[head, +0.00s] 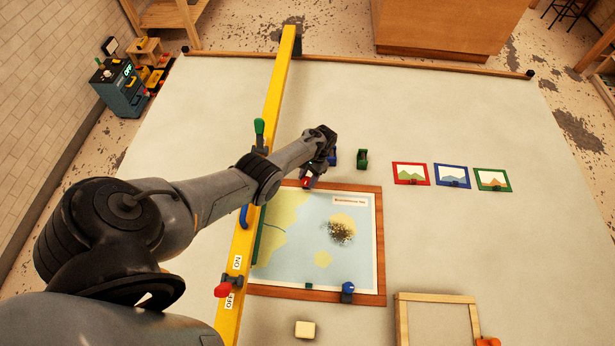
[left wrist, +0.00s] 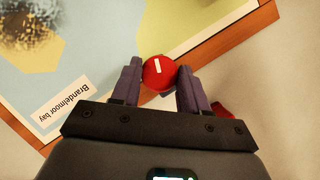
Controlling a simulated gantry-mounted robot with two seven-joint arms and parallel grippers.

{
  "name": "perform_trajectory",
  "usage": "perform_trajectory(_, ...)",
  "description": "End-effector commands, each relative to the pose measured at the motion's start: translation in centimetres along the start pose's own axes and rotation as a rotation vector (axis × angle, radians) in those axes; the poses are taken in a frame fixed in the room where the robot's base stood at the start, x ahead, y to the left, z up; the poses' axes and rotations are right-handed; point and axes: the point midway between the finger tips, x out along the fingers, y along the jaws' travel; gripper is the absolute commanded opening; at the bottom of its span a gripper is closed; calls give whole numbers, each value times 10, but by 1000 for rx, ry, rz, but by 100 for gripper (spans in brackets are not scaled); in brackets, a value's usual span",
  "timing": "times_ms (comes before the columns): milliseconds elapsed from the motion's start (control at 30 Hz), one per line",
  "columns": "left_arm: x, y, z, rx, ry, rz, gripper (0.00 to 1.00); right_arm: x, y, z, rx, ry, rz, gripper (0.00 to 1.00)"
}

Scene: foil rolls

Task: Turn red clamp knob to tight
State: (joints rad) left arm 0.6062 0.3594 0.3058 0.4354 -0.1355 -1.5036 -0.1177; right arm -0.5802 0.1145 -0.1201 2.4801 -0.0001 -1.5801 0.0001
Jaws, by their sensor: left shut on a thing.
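The red clamp knob (head: 306,182) sits at the upper edge of the wood-framed map (head: 382,240). In the left wrist view the round red knob (left wrist: 158,73) has a short white mark, slightly tilted, on its face. My left gripper (head: 311,172) is shut on this knob, with one dark finger on each side in the left wrist view (left wrist: 159,80). A red piece (left wrist: 222,110) shows behind the right finger, probably part of the clamp. The gripper hides most of the clamp in the head view. My right gripper is not in view.
A blue clamp (head: 347,288) sits on the map's lower edge. A green clamp (head: 362,158) and small framed pictures (head: 411,173) lie to the right.

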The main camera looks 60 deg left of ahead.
Motion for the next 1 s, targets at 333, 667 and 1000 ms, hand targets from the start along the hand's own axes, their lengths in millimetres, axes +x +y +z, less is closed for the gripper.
perform_trajectory(333, -1, 1, 0, 149, 1, -63, 14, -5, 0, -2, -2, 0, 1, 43)
perform_trajectory(667, 0, 1, 0, 181, 2, -75, 14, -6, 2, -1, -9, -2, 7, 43)
perform_trajectory(1000, 0, 1, 0, 180, 2, -75, 56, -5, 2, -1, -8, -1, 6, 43)
